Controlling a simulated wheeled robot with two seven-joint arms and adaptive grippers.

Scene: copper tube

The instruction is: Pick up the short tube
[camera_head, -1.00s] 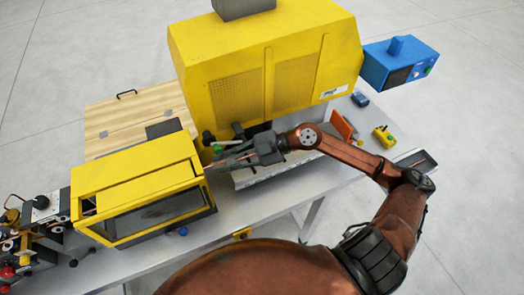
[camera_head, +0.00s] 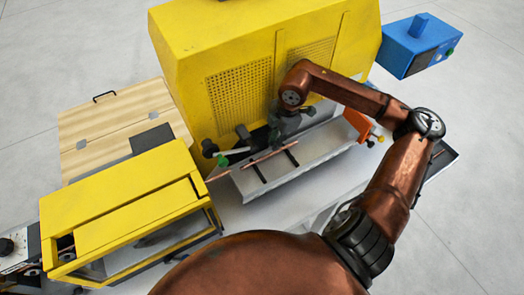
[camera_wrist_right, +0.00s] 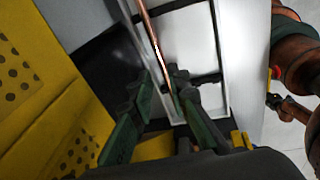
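A thin copper tube (camera_head: 265,157) lies over the grey-white tray (camera_head: 325,145) in front of the yellow machine. Its left end sticks out past the tray's left edge. My right gripper (camera_head: 277,140) points down over the tube's right part. In the right wrist view the tube (camera_wrist_right: 153,35) runs down to between the two green-black fingers (camera_wrist_right: 165,86). The fingers are apart, with a gap beside the tube; the tube's near end is hidden by them. My left gripper is not in view.
The perforated yellow machine (camera_head: 238,95) stands close behind my right gripper. A yellow box with a window (camera_head: 120,205) is at the left, with a wooden board (camera_head: 110,125) behind it. An orange part (camera_head: 358,124) stands at the tray's right end. A blue device (camera_head: 415,45) is at the back right.

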